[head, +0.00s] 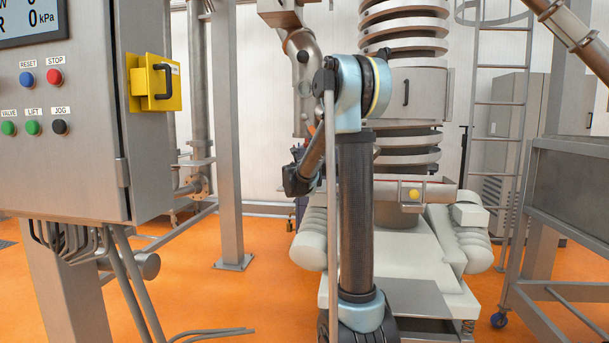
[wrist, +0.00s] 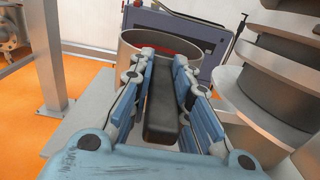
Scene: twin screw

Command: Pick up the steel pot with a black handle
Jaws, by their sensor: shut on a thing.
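In the wrist view the steel pot (wrist: 130,46) is just beyond my fingertips, its round rim tilted in the picture and something red showing inside it. Its black handle (wrist: 160,108) points back toward the wrist camera, between the blue-padded fingers. My gripper (wrist: 161,63) is shut on this handle, with finger links on both sides of it. The pot's underside is hidden, so I cannot tell whether it touches a surface. In the head view my arm stands in the middle, and I cannot make out the pot there.
A tall spiral column machine (head: 405,85) stands close behind my arm; its grey rings fill the wrist view's right. A control cabinet (head: 70,100) is on the left, a grey post (head: 229,140) near it. A metal frame (head: 568,190) stands right. Orange floor (head: 215,305) is open left of centre.

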